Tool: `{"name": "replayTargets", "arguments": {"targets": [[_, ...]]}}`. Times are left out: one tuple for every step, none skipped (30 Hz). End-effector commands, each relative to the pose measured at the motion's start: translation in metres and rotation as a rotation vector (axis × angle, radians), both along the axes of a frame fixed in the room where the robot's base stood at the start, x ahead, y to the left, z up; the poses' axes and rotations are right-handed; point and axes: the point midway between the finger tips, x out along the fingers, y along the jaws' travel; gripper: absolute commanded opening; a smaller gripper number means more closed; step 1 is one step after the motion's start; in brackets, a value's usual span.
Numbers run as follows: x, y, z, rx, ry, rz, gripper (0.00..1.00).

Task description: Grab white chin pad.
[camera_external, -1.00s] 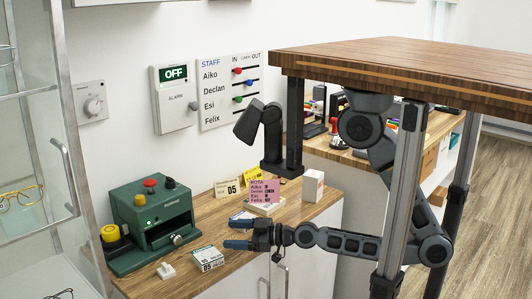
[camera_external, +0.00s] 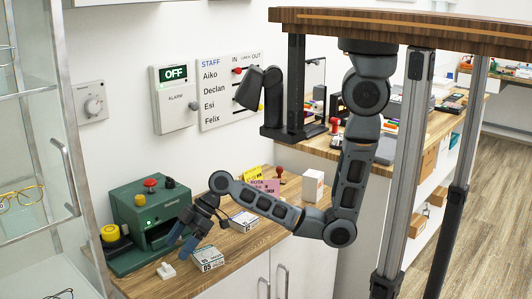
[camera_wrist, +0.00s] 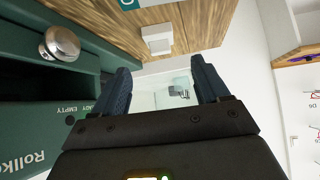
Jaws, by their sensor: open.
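A small white piece (camera_external: 166,271), which I take for the chin pad, lies on the wooden counter (camera_external: 232,238) near its front edge, left of a small printed box. In the wrist view a white block-shaped piece (camera_wrist: 157,40), apparently the same one, lies on the wood beyond my fingertips. My gripper (camera_external: 178,247) is open and points down in front of the green machine, above and slightly right of the white piece and apart from it. In the wrist view the fingers of my gripper (camera_wrist: 162,72) are spread with nothing held between them.
The green machine (camera_external: 140,207) with a silver knob (camera_wrist: 60,42) is close beside my fingers. The printed box (camera_external: 208,258) stands right of the white piece. A glass cabinet (camera_external: 45,150) is at the left. A wooden top (camera_external: 400,28) is above my arm.

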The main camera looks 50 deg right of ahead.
Motion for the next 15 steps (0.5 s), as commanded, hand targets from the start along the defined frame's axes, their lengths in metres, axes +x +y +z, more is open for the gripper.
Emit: {"name": "replayTargets", "arguments": {"targets": [[0.0, 0.003, -0.003, -0.003, 0.003, 0.002, 0.74], [0.0, 0.005, -0.005, -0.003, 0.003, 0.003, 0.74], [0.001, 0.008, -0.009, -0.004, 0.004, 0.002, 0.74], [0.001, 0.01, -0.011, -0.004, 0.004, 0.001, 0.74], [0.002, 0.012, -0.013, -0.003, 0.003, 0.001, 0.74], [0.002, 0.015, -0.016, -0.004, 0.004, 0.001, 0.74], [0.002, 0.017, -0.018, -0.003, 0.003, 0.001, 0.74], [0.002, 0.019, -0.02, -0.004, 0.002, 0.001, 0.74], [0.003, 0.022, -0.022, -0.004, 0.003, 0.002, 0.74], [0.003, 0.024, -0.025, -0.003, 0.003, 0.001, 0.74], [0.004, 0.028, -0.027, -0.003, 0.003, 0.002, 0.74], [0.004, 0.033, -0.031, -0.003, 0.003, 0.003, 0.74], [0.004, 0.036, -0.034, -0.003, 0.003, 0.002, 0.74], [0.005, 0.039, -0.037, -0.003, 0.003, 0.003, 0.74], [0.006, 0.043, -0.042, -0.003, 0.003, 0.002, 0.74]]}}
